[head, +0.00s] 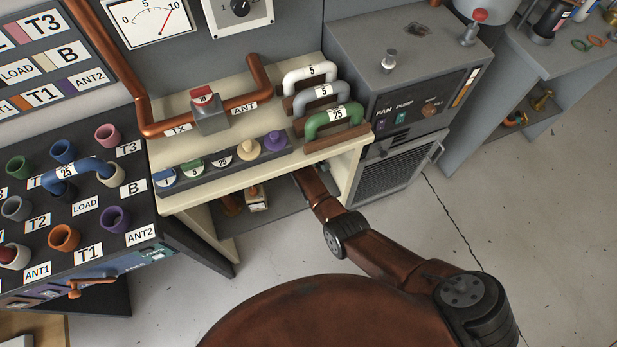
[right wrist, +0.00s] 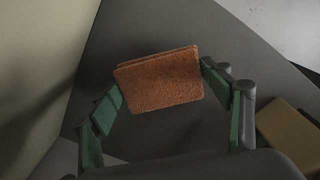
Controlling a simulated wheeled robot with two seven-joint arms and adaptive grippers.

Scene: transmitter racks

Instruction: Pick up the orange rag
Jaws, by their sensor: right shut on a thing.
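The orange rag (right wrist: 160,82) is a folded, fuzzy rust-orange cloth in the right wrist view. My right gripper (right wrist: 162,88) is shut on it, with a green-padded finger at its left and right edges. In the head view my right arm reaches under the cream bench, and its gripper and the rag are hidden beneath the bench top. My left gripper is not in view.
The cream bench (head: 185,200) has an open lower shelf (head: 285,215), with a small box (head: 257,197) on it. A black jack panel stands left, a grey pump cabinet (head: 400,165) right. A tan block (right wrist: 290,136) lies near the gripper. Floor at right is clear.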

